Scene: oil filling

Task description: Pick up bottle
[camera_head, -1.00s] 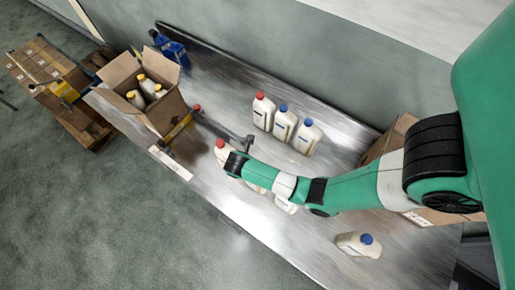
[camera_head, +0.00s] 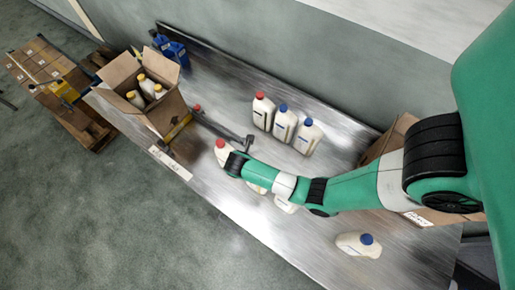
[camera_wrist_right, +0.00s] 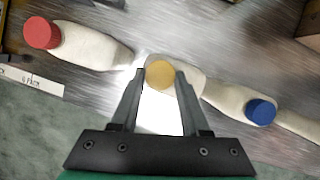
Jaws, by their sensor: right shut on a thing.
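My right gripper (camera_wrist_right: 161,95) is shut on a white bottle with a yellow cap (camera_wrist_right: 160,74) in the right wrist view. The cap and neck sit between the two fingers. A red-capped bottle (camera_wrist_right: 85,45) is to its left and a blue-capped bottle (camera_wrist_right: 235,99) to its right. In the head view my right arm reaches over this front row and hides the held bottle's cap. The red-capped bottle (camera_head: 222,153) shows just left of the gripper. Parts of other bottles (camera_head: 285,204) show below the arm. My left gripper is in neither view.
An open cardboard box (camera_head: 157,113) with several yellow-capped bottles stands at the left of the metal table (camera_head: 215,65). Three bottles (camera_head: 284,125) stand behind the arm. A blue-capped bottle (camera_head: 351,244) is at the front right. Blue jugs (camera_head: 174,50) are at the back.

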